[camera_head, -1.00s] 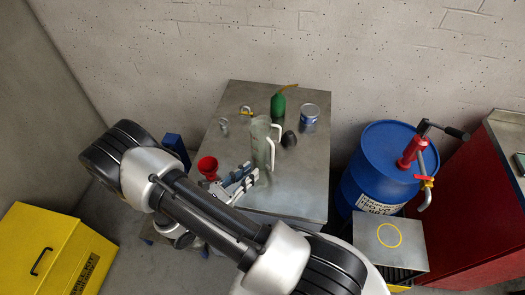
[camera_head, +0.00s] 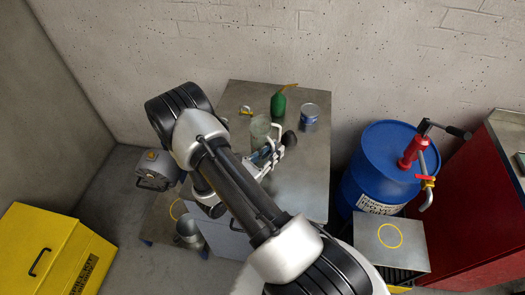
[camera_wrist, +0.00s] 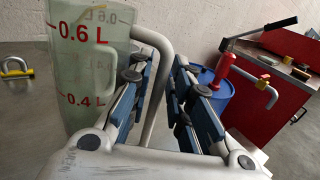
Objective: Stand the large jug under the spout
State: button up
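The large jug (camera_head: 260,127), clear greenish with a pale handle, stands on the metal table; my arm hides its lower part in the head view. In the wrist view the jug (camera_wrist: 88,60) shows red marks of 0.6 L and 0.4 L. My gripper (camera_head: 270,157) is at its handle side. In the wrist view my gripper (camera_wrist: 165,85) is open, its blue-padded fingers on either side of the handle (camera_wrist: 157,85), with a gap on the right. The spout (camera_head: 427,197) hangs from the red pump on the blue drum, above a stand with a yellow ring (camera_head: 390,235).
A black rounded object (camera_head: 289,139) stands close right of the jug. A padlock (camera_head: 246,111) lies at back left. A red cabinet (camera_head: 480,210) flanks the drum.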

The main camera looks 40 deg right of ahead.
jog(key=shift+c, duration=0.4)
grip_shut()
jog(key=shift+r, duration=0.1)
